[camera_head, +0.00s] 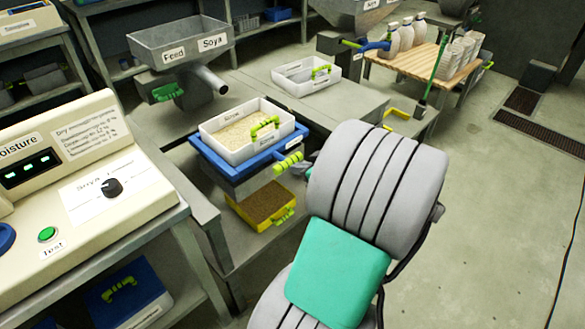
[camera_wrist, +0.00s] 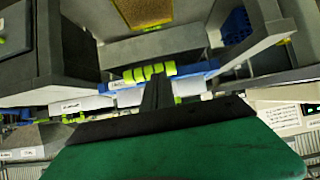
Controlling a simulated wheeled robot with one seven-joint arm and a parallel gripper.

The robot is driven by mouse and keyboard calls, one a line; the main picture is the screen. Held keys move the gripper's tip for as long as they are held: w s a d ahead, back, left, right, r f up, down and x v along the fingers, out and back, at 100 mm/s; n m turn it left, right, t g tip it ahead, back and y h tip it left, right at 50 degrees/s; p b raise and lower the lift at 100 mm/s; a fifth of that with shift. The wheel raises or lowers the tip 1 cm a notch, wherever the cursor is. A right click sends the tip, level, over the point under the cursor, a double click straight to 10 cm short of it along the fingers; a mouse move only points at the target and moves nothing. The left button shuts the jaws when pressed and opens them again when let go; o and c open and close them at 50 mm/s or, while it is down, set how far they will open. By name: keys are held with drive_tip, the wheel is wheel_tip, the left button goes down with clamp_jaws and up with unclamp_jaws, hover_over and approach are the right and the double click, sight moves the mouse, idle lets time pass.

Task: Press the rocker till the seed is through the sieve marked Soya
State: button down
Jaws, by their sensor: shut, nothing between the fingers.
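A white tray of pale seed (camera_head: 240,131) sits on a blue sieve frame (camera_head: 208,152); its small labels are too blurred to read surely. A ribbed lime-green handle, seemingly the rocker (camera_head: 288,163), sticks out from the frame's right side. It also shows in the wrist view (camera_wrist: 149,72). A yellow tray with brown contents (camera_head: 262,203) lies below the frame. My gripper (camera_wrist: 157,84) is shut and empty, its fingertips close to the green handle; I cannot tell whether they touch. In the head view my arm hides most of the gripper.
A hopper marked Feed Soya (camera_head: 180,42) stands behind the sieve. A white tray (camera_head: 306,76) rests on the bench behind. A moisture meter (camera_head: 75,175) stands at left. A wooden-topped table (camera_head: 400,62) holds bottles and cups.

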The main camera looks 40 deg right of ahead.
drive_tip(key=v, duration=0.7)
drive_tip(key=shift+s+p, duration=0.3)
drive_tip(key=shift+p, duration=0.1)
drive_tip(key=shift+d+f, duration=0.1)
idle(1.9)
drive_tip(key=w+a+r+n+g+y+p, duration=0.1)
drive_tip(key=w+a+r+g+p, duration=0.25)
drive_tip(key=a, duration=0.35)
drive_tip(key=w+a+r+g+y+p, duration=0.1)
drive_tip(key=w+a+r+g+p, duration=0.15)
drive_tip(key=a+p, duration=0.4)
drive_tip(key=s+a+r+g+h+p, duration=0.1)
drive_tip(key=a+r+p, duration=0.3)
drive_tip(key=a, duration=0.4)
drive_tip(key=s+a+r+m+g+h+p, duration=0.1)
drive_tip(key=s+a+r+p, duration=0.3)
drive_tip(key=a+r, duration=0.2)
drive_tip(key=a, duration=0.2)
drive_tip(key=shift+s+a+r, duration=0.15)
drive_tip(key=shift+a+r, duration=0.1)
drive_tip(key=shift+r, duration=0.15)
